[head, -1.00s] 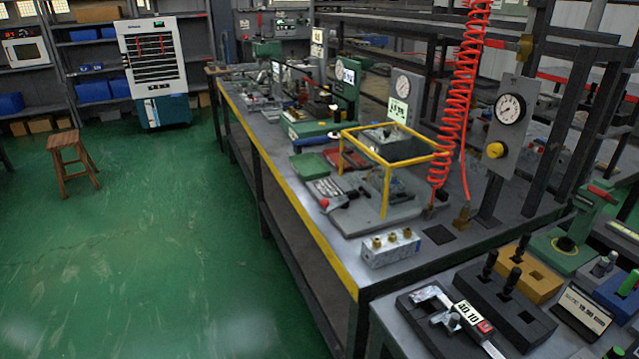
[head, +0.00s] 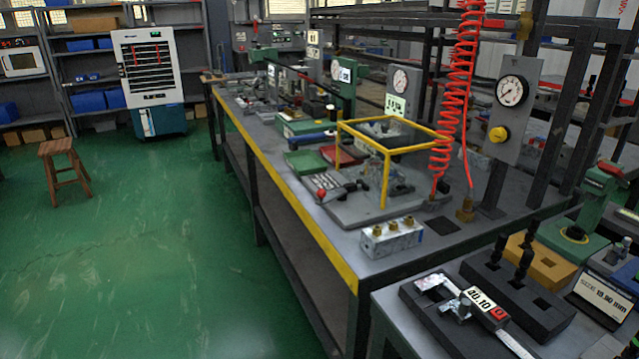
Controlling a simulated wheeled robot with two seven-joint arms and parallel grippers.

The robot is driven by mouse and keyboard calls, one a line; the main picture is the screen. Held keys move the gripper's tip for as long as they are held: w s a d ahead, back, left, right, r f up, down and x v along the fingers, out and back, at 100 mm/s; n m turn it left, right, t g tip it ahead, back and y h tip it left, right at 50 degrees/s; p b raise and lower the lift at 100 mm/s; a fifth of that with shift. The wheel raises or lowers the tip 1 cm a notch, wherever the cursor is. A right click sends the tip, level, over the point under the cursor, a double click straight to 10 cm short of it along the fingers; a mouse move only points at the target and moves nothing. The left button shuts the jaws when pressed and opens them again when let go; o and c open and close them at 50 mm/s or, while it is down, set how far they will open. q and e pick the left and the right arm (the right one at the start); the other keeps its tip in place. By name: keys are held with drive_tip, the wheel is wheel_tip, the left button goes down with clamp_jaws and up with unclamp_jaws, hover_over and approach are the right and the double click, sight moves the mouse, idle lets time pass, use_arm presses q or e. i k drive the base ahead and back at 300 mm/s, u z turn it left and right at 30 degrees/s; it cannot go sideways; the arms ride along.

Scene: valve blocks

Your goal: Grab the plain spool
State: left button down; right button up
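Neither of my grippers is in view. I cannot tell for certain which thing is the plain spool. Small upright black pieces (head: 525,263) stand in the dark slotted block (head: 515,302) on the near right bench. A short metal cylinder (head: 463,308) sits by the jaws of a caliper on a dark block (head: 430,318). The caliper display (head: 485,304) appears to read 40.10. A silver valve block (head: 391,238) with several brass fittings sits on the long bench's front corner.
The long grey bench (head: 341,262) has a yellow front edge. A yellow frame (head: 385,180) and a red coiled hose (head: 456,95) rise above it. A gauge panel (head: 508,110) stands at the right. Green floor on the left is open around a wooden stool (head: 62,168).

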sight(526, 260)
drive_tip(key=u, duration=1.25)
drive_tip(key=i, duration=1.4)
drive_tip(key=z, duration=3)
